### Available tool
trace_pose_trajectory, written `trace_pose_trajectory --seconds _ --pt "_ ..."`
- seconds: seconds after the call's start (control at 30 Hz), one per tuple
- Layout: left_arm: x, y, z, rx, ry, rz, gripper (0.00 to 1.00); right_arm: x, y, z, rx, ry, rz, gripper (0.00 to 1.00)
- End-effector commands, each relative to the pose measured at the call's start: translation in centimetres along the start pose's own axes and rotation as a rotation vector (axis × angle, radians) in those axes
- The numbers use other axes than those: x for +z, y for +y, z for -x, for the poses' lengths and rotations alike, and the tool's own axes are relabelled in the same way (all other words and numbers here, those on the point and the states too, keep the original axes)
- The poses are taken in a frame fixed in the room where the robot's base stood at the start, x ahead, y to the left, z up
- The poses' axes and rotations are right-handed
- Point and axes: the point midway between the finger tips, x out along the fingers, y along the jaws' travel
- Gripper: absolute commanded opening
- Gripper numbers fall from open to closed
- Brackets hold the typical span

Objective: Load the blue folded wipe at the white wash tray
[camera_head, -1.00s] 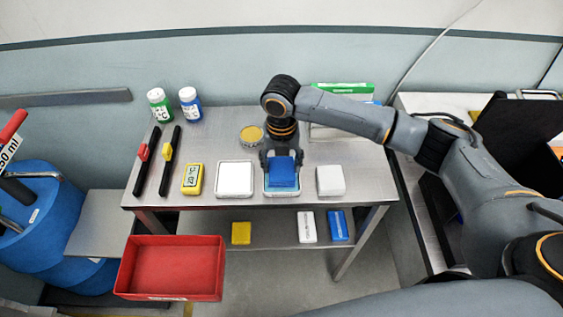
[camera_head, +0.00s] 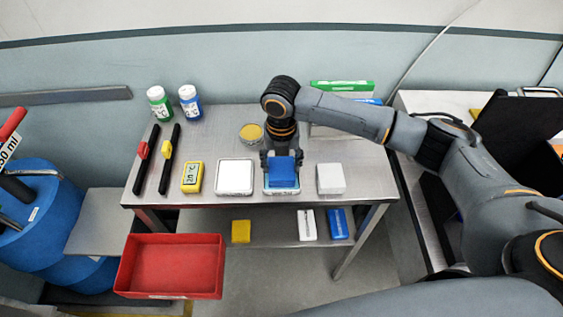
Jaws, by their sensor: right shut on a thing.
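The blue folded wipe (camera_head: 283,174) is at the front middle of the metal table, in the jaws of my right gripper (camera_head: 282,157). The gripper points down and is shut on the wipe's back part. Directly below the wipe is a pale, white-rimmed tray (camera_head: 282,192), mostly covered by it. I cannot tell whether the wipe touches the tray's bottom. A second white tray (camera_head: 235,192) with a white inside stands just to the left. Which one is the wash tray is not clear from their look. My left gripper is not in view.
A white block (camera_head: 330,179) is close on the right. A yellow timer (camera_head: 192,177), two black tools and two bottles (camera_head: 190,102) are on the left. A round yellow-topped dish (camera_head: 251,133) stands behind. A red bin (camera_head: 170,267) is in front, below table height.

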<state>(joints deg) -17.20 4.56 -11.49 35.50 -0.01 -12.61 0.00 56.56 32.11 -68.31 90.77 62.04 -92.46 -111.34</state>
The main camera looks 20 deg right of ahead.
Motion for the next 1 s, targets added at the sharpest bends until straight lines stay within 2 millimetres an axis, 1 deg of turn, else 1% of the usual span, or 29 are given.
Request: trace_pose_trajectory --seconds 1.0 --pt "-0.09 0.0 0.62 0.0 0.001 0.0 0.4 -0.03 0.0 -0.14 0.0 0.001 0.0 0.38"
